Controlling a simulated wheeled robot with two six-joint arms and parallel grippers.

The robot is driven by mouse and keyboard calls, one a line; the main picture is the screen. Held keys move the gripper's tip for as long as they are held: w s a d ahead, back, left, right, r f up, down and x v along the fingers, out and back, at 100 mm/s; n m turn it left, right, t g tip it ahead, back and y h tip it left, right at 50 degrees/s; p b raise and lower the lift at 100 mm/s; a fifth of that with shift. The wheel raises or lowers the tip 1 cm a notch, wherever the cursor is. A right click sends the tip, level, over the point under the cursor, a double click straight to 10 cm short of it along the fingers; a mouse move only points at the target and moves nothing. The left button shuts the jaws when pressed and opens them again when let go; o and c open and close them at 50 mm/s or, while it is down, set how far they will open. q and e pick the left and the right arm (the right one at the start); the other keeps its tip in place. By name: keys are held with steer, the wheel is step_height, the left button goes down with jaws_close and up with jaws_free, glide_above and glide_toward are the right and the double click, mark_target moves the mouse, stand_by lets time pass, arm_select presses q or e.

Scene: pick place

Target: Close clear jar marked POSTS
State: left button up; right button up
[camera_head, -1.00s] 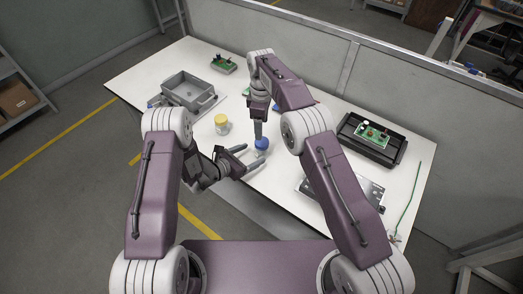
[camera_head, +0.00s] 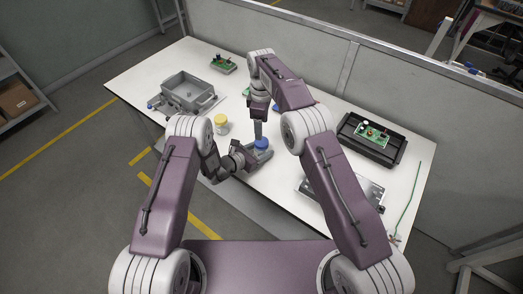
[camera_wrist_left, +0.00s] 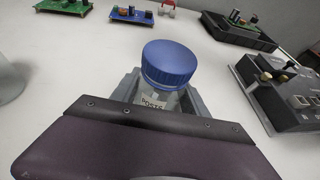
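The clear jar marked POSTS (camera_wrist_left: 155,100) stands upright on the table, its label partly hidden by my left gripper's body. Its blue lid (camera_wrist_left: 169,62) is on top and also shows in the head view (camera_head: 261,144); I cannot tell how tight it is. My left gripper (camera_head: 258,156) is low at the table with its grey fingers on either side of the jar; whether they press on it is unclear. My right gripper (camera_head: 258,133) points down and appears just above or behind the lid in the head view. Its fingertips are not distinct, and it does not show in the left wrist view.
A yellow-lidded jar (camera_head: 221,120) stands left of the POSTS jar. A grey bin (camera_head: 187,88) is at the back left, a green circuit board (camera_head: 223,64) behind it. A black tray (camera_head: 370,143) and a grey metal box (camera_head: 352,189) are on the right.

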arm_select(q)
jaws_close()
arm_select(e)
steer(key=n, duration=1.2)
steer(key=shift+n, duration=0.3)
steer(key=n, duration=0.5)
steer(key=shift+f, duration=0.1)
